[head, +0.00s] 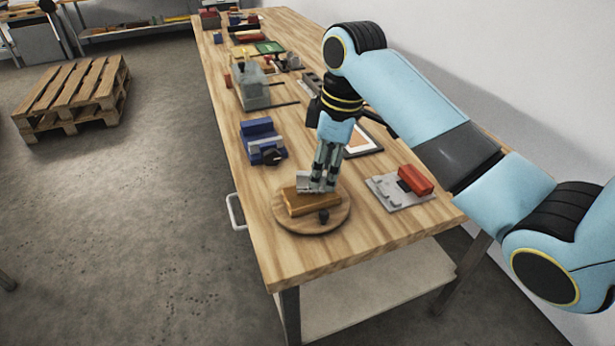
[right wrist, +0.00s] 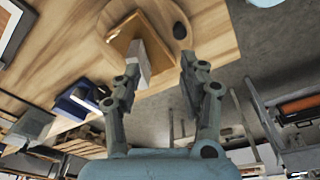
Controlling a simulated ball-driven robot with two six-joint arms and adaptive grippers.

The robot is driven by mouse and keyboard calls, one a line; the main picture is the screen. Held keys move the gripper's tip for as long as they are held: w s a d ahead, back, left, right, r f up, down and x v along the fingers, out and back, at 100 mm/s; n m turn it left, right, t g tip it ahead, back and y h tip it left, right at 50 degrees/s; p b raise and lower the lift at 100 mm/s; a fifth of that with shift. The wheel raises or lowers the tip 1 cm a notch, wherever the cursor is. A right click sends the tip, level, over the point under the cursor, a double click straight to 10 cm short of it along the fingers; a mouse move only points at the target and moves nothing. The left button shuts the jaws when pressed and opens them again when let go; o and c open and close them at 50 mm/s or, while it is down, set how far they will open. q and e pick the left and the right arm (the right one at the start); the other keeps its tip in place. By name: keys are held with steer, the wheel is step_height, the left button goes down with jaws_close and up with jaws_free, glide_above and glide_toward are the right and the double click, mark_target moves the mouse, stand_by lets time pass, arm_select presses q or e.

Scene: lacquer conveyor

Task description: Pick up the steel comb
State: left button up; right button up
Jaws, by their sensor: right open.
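The steel comb looks like a small pale grey piece (head: 304,181) on top of a golden-brown block (head: 300,204), which lies on a round wooden board (head: 332,217). In the right wrist view the grey piece (right wrist: 140,58) stands on the block (right wrist: 122,36), close to the left-hand finger. My right gripper (head: 325,186) points down just above the block, at the right end of the grey piece. Its fingers (right wrist: 161,72) are apart with nothing held between them. The fingers partly hide the comb in the head view; I cannot tell if they touch it. My left gripper is not in view.
A dark knob (head: 323,216) sits on the board. A blue vise (head: 263,141) stands behind to the left, and a grey plate with a red block (head: 415,180) lies to the right. A grey machine (head: 251,87) stands farther back. The bench's near edge is clear.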

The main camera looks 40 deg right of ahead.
steer(key=shift+n+y, duration=0.3)
steer(key=shift+n, duration=0.4)
steer(key=w+r, duration=0.1)
steer(key=w, duration=0.1)
steer(key=w+d+r, duration=0.1)
steer(key=r, duration=0.1)
steer(key=shift+w+r, duration=0.25)
steer(key=shift+w, duration=0.1)
steer(key=shift+w+a, duration=0.1)
steer(key=shift+w, duration=0.15)
glide_above(311, 193)
steer(key=f, duration=0.5)
steer(key=shift+w+d+f, duration=0.1)
steer(key=shift+w+d, duration=0.25)
step_height(311, 193, down, 5)
steer(key=shift+a+f+p, duration=0.1)
steer(key=shift+p, duration=0.25)
jaws_close()
